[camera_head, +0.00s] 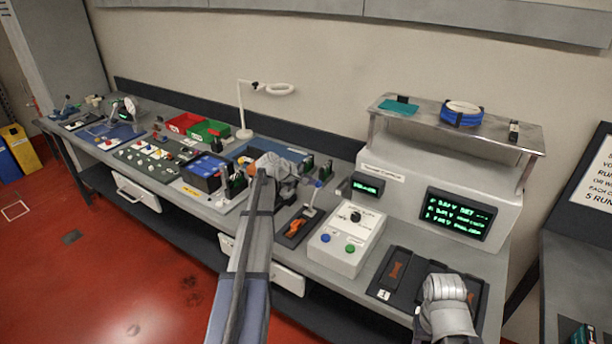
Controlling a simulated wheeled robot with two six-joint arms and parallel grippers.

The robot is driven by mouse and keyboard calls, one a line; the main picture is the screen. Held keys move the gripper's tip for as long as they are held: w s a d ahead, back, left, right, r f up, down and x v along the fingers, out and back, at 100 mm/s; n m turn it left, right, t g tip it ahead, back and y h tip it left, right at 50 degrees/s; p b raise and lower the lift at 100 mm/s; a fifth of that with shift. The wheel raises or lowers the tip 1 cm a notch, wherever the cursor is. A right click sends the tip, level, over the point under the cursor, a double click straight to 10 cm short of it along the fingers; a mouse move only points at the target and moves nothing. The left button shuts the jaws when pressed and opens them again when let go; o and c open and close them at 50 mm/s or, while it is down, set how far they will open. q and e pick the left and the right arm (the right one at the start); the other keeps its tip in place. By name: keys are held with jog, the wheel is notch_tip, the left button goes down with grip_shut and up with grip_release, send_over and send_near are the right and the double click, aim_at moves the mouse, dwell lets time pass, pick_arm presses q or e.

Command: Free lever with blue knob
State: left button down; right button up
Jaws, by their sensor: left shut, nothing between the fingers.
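The lever with the blue knob (318,184) stands on the bench, its pale shaft (309,210) rising from a dark base plate. An orange piece (295,228) lies on that plate, beside the lever's foot. My left gripper (301,179) is shut and empty, just left of the blue knob. From this angle I cannot tell whether its fingertips touch the knob or shaft. My right arm's grey wrist (447,298) is over the black tray at the lower right. Its fingers are hidden, so their state does not show.
A white control box (346,243) with green and blue buttons stands right of the lever. Behind it is a grey console (401,194) with a shelf. A blue-topped battery box (203,170) and red (184,122) and green (208,131) bins lie to the left.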

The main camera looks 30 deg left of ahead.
pick_arm(q)
jog(key=shift+w+d+f+g, duration=0.1)
jog(key=shift+w+g, duration=0.05)
jog(key=shift+w, duration=0.3)
jog(key=shift+w+f+g, duration=0.1)
jog(key=shift+w+g, duration=0.05)
jog(key=shift+w, duration=0.3)
pick_arm(e)
jog(key=shift+r, duration=0.2)
pick_arm(q)
jog(key=shift+w, duration=0.1)
pick_arm(e)
jog(key=shift+s, duration=0.1)
pick_arm(q)
jog(key=shift+r, duration=0.2)
pick_arm(e)
jog(key=shift+r, duration=0.15)
pick_arm(q)
jog(key=p+v, duration=1)
jog(key=v, duration=0.4)
jog(key=shift+w+r, duration=0.25)
pick_arm(e)
notch_tip(320, 180, up, 10)
jog(key=a, duration=0.1)
jog(key=shift+s+a, duration=0.15)
jog(key=shift+s, duration=0.05)
